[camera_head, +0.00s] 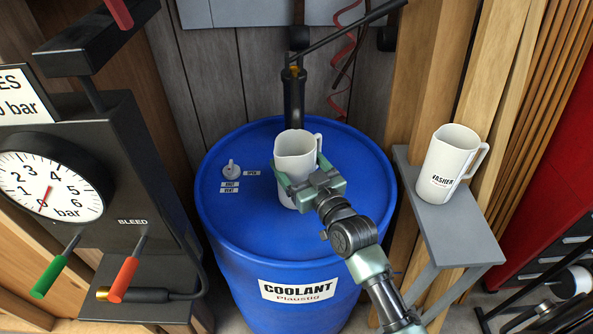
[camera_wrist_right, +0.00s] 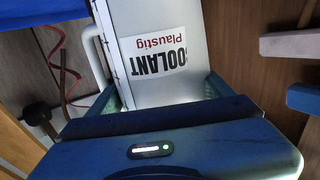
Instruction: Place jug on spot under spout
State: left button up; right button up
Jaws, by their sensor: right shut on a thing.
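A white jug (camera_head: 295,152) is over the top of the blue coolant drum (camera_head: 350,160), in front of the black pump (camera_head: 294,98). My right gripper (camera_head: 308,182) is shut around the jug's body. In the right wrist view the jug (camera_wrist_right: 150,85) sits between the fingers, with a label reading COOLANT Plaustig. I cannot tell whether the jug's base touches the drum lid. The spot and the spout are not clearly visible. My left gripper is not in view.
A second white jug, labelled WASHER (camera_head: 450,165), stands on a grey shelf (camera_head: 462,240) to the right. A vent knob (camera_head: 231,170) is on the drum lid's left. A gauge panel (camera_head: 95,170) with green and red levers stands left. A red hose (camera_head: 345,50) hangs behind.

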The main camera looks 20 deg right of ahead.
jog(key=shift+f, duration=0.45)
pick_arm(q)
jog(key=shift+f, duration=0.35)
pick_arm(e)
jog(key=o, duration=1.5)
jog(key=shift+c, duration=0.2)
jog(key=shift+r, duration=0.15)
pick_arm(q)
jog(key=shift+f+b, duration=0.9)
pick_arm(e)
jog(key=s+d, duration=0.2)
jog(key=s, duration=0.9)
jog(key=shift+s, duration=0.4)
jog(key=shift+d, duration=0.1)
